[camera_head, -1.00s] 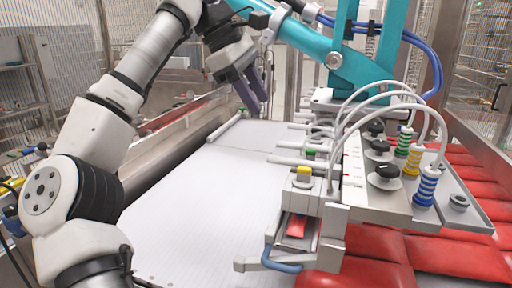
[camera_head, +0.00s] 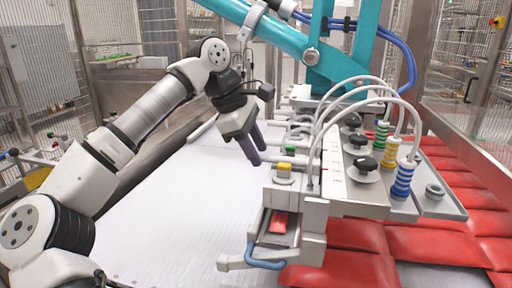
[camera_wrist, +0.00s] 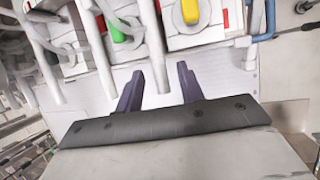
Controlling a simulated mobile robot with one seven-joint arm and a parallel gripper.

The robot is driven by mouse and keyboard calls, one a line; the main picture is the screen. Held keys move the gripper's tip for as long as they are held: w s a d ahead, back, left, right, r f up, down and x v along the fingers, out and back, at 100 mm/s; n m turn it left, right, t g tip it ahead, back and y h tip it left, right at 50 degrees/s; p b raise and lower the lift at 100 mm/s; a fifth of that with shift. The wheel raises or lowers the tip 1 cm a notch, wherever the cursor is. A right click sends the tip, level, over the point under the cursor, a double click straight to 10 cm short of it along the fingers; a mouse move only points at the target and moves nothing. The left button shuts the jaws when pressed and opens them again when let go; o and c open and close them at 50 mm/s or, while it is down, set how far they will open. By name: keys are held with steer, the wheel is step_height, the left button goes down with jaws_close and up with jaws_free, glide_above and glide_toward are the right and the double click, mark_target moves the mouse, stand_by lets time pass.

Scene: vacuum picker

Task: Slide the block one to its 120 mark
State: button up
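The picker's sliding blocks sit along a pale rail (camera_head: 337,165) with small scale marks, too small to read. The nearest block (camera_head: 313,212) has a yellow clip (camera_head: 285,167), a red panel and a blue loop; a block with a green clip (camera_head: 290,150) stands behind it. I cannot read which is block one. My gripper (camera_head: 256,157) points down beside the blocks' left ends, fingers apart. In the wrist view my gripper (camera_wrist: 159,76) is open and empty, with the yellow clip (camera_wrist: 190,11) and green clip (camera_wrist: 116,30) beyond the fingertips.
A white table surface (camera_head: 185,220) lies clear to the left. Grey rods stick out from the blocks towards my gripper. Black knobs (camera_head: 365,165), coiled suction cups (camera_head: 402,180) and white hoses stand on the right. Red packs (camera_head: 440,240) lie below; a teal arm (camera_head: 290,40) spans above.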

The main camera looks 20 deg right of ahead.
steer(key=shift+f, duration=0.15)
steer(key=shift+c, duration=0.4)
jaws_close()
